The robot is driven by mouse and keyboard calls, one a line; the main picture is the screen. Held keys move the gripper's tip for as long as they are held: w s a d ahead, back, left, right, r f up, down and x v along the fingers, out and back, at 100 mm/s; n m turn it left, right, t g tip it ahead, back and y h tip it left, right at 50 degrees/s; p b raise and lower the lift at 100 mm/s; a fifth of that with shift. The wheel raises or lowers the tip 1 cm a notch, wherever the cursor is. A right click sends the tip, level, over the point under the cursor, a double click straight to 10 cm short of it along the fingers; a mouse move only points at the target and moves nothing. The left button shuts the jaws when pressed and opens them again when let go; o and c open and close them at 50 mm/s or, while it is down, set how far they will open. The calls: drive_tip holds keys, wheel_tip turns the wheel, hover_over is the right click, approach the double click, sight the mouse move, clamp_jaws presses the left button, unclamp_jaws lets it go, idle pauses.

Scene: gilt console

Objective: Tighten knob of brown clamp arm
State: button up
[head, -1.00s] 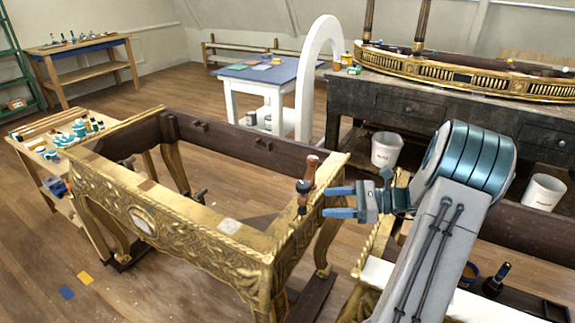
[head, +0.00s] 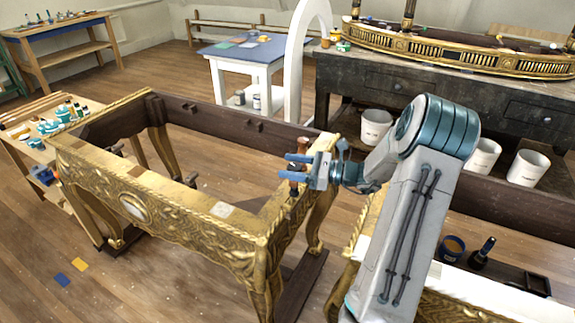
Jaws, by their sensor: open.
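The clamp (head: 295,189) stands upright at the right corner of the gilt console frame (head: 190,240), its dark lower part on the rail. Its brown knob (head: 303,143) shows above my gripper's fingers. My gripper (head: 293,162) is open, with its two blue fingers pointing left across the brown handle. The fingers hide part of the handle. I cannot tell whether they are on either side of it or touching it.
A side bench (head: 20,145) holds jars at the left.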

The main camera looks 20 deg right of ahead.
drive_tip(key=shift+w+a, duration=0.4)
drive_tip(key=shift+a, duration=0.1)
drive_tip(key=c, duration=1)
drive_tip(key=shift+r+m+t+h, duration=0.1)
drive_tip(key=shift+m+t+h, duration=0.7)
drive_tip(key=shift+t, duration=0.2)
drive_tip(key=shift+w+d+m+t+h, duration=0.15)
drive_tip(key=shift+m+t+h, duration=0.6)
drive_tip(key=shift+h, duration=0.3)
drive_tip(key=shift+w+d+m+t+h, duration=0.1)
drive_tip(key=shift+d+m+t+h, duration=0.05)
drive_tip(key=shift+m+t+h, duration=0.65)
drive_tip(key=shift+h, duration=0.25)
